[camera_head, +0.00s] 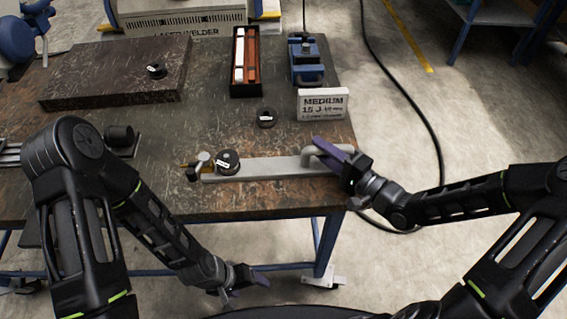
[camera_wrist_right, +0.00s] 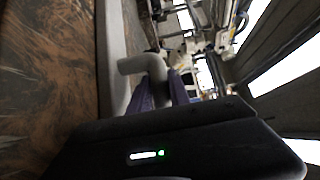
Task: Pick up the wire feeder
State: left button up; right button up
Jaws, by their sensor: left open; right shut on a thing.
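The wire feeder (camera_head: 265,169) is a long light-grey bar with a black spool on its left part and a bent grey handle at its right end. It lies along the front right part of the table. My right gripper (camera_head: 328,155) has its purple fingers shut on the handle. In the right wrist view the fingers (camera_wrist_right: 165,90) close around the grey handle (camera_wrist_right: 142,66), with the bar beside it. My left gripper (camera_head: 246,282) is open and empty, in front of the table's front edge and away from the feeder.
The worn table (camera_head: 215,120) also bears a dark slab (camera_head: 110,75), a black tray (camera_head: 244,88) with red and white pieces, a blue vise-like device (camera_head: 306,65), a small black spool (camera_head: 266,118) and a white sign (camera_head: 322,104). A cable runs over the floor at right.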

grip_shut()
dwell(0.8)
jog(key=shift+r, duration=0.1)
jog(key=shift+r, duration=0.1)
notch_tip(320, 180, up, 10)
jog(key=shift+f+p, duration=0.1)
jog(key=shift+p, duration=0.6)
jog(key=shift+f, duration=0.15)
dwell(0.5)
jog(key=shift+a+f+b, duration=0.1)
jog(key=shift+f+b, duration=2.7)
jog(key=shift+f, duration=1.8)
